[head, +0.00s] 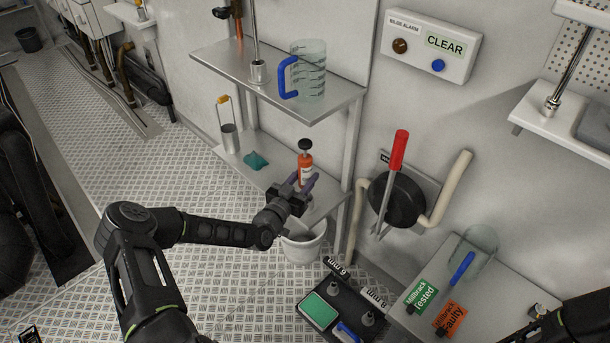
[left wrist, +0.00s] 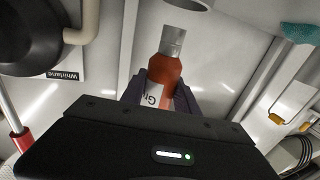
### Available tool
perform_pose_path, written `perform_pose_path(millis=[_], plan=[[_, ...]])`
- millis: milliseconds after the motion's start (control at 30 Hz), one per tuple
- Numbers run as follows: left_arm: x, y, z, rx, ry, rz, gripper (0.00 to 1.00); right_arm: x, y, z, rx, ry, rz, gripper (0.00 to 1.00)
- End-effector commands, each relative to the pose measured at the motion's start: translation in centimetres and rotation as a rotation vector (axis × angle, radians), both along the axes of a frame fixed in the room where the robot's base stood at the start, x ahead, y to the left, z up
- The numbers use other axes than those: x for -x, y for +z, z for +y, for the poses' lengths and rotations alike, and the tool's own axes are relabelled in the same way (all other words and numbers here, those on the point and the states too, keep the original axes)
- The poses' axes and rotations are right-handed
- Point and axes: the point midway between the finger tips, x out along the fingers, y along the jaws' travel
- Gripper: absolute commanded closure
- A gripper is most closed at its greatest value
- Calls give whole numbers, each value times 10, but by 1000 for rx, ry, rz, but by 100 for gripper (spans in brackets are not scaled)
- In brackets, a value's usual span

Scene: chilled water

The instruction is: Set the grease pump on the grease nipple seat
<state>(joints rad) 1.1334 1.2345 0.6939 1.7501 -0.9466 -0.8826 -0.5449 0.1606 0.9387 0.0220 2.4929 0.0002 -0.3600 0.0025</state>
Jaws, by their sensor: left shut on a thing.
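The grease pump (head: 305,170) is an orange bottle with a black knob on top. It stands upright by the lower wall shelf. My left gripper (head: 297,184) is shut around its body. In the left wrist view the orange body (left wrist: 165,75) sits between both fingers (left wrist: 160,90), with part of a white label and a silver end showing. I cannot tell whether the pump touches the shelf. I cannot make out a grease nipple seat for certain. A dark part of my right arm (head: 585,322) shows at the bottom right; its fingers are not clear.
The lower shelf (head: 258,180) also holds a teal cloth (head: 255,160) and a metal can (head: 229,137). The upper shelf (head: 225,62) overhangs with a jug (head: 309,75). A white bucket (head: 303,246) stands below. A red-handled tool (head: 399,150) is to the right.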

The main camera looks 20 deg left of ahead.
Motion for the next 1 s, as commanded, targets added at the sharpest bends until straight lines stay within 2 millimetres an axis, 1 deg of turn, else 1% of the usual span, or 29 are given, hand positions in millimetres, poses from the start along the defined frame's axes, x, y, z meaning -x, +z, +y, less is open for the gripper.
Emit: perform_pose_path(millis=[33, 200, 1000], plan=[[3, 3, -2, 0, -1, -1, 100, 0, 4, 0, 0, 0, 0, 64], [17, 3, -8, 0, -1, 0, 100, 0, 11, 0, 0, 0, 0, 64], [79, 2, -39, 1, -1, -1, 100, 0, 33, 0, 0, 0, 0, 64]])
